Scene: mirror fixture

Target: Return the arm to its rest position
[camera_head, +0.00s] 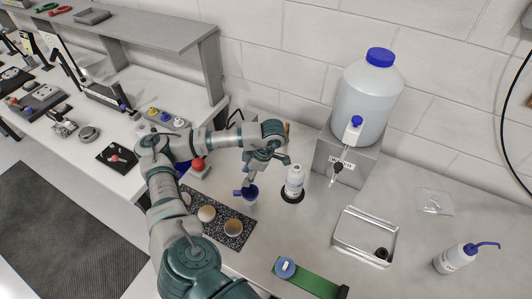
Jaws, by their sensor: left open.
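My left arm reaches in from the lower left and bends over the bench. Its gripper (247,183) points down and is open, just above or beside a small blue cup (248,194); I cannot tell whether they touch. A white bottle (294,178) with a dark base stands just right of the gripper. My right gripper is not in view.
A dark speckled tray (233,229) with round pieces lies near the arm. A large jug with a blue cap (370,88) stands on a metal stand (346,161).

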